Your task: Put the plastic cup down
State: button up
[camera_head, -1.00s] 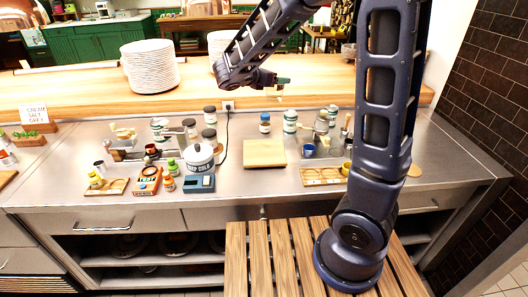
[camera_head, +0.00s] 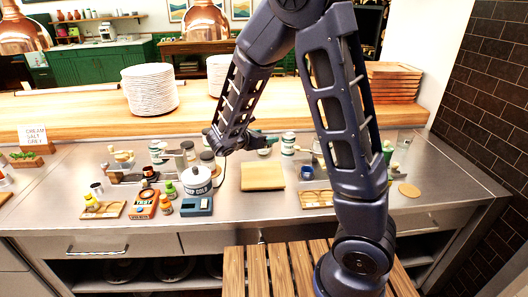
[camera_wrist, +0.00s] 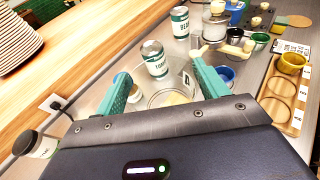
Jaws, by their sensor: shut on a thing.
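The plastic cup (camera_wrist: 172,98) appears as a clear round rim between the two teal fingers of my gripper (camera_wrist: 160,66) in the wrist view. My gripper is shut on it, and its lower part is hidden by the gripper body. In the head view my gripper (camera_head: 262,139) is over the back of the steel counter (camera_head: 232,215), above and behind the square wooden board (camera_head: 263,177). The cup cannot be made out clearly in the head view. Its height above the counter is hard to tell.
A tomato can (camera_wrist: 154,60) stands just beyond the fingers, with another can (camera_wrist: 180,23) behind. A blue mug (camera_wrist: 227,73) is right of the fingers. A dark-lidded jar (camera_wrist: 36,144) is at lower left.

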aim_at(264, 150)
jog(key=shift+f, duration=3.25)
jog(key=shift+f, duration=0.1)
jog(key=o, duration=0.9)
jog(key=shift+s+a+r, duration=0.15)
jog(key=shift+a+r, duration=0.05)
jog(key=v, duration=1.1)
jog(key=shift+s+a+r, duration=0.1)
jog(key=shift+s+a, duration=0.05)
